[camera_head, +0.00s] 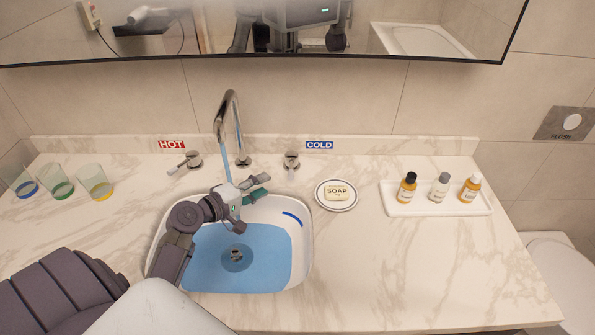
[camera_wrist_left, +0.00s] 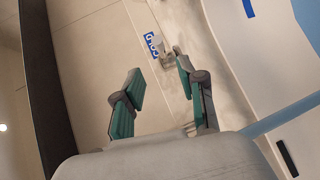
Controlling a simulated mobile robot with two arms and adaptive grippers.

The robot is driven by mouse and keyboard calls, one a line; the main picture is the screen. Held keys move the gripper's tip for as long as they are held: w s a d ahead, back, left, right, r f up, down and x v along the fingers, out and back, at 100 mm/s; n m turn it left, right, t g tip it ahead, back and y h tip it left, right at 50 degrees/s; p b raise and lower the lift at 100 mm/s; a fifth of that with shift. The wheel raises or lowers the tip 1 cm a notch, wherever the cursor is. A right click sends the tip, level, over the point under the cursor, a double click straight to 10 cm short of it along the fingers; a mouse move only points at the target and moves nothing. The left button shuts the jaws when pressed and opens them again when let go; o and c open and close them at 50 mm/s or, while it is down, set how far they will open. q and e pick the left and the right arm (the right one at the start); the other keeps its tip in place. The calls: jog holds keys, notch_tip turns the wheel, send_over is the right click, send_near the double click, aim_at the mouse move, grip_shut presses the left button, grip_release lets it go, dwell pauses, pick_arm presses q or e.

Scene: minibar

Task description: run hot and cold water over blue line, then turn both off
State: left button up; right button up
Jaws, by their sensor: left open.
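A chrome faucet (camera_head: 231,110) pours a blue stream of water (camera_head: 225,155) down toward the basin (camera_head: 304,255). Blue water (camera_head: 265,260) lies in the basin, below the blue line (camera_head: 292,218) on its right back wall. The hot handle (camera_head: 190,161) has its lever angled toward the front left. The cold handle (camera_head: 292,161) has its lever toward the front. My left gripper (camera_head: 262,186) is open and empty over the basin's back edge, front left of the cold handle. In the left wrist view, the cold handle (camera_wrist_left: 165,54) shows just beyond the open fingers. My right gripper is not seen.
A soap dish (camera_head: 336,203) sits right of the basin, and a tray (camera_head: 440,210) with three bottles is farther right. Three glasses (camera_head: 60,188) stand at the far left. HOT (camera_head: 171,144) and COLD (camera_head: 319,145) labels mark the backsplash. The front right counter is clear.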

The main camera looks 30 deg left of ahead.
aim_at(291, 170)
pick_arm(q)
jog(key=p+x, duration=0.1)
jog(key=x, duration=1)
jog(key=shift+w, duration=0.35)
jog(key=shift+c, duration=0.2)
grip_shut()
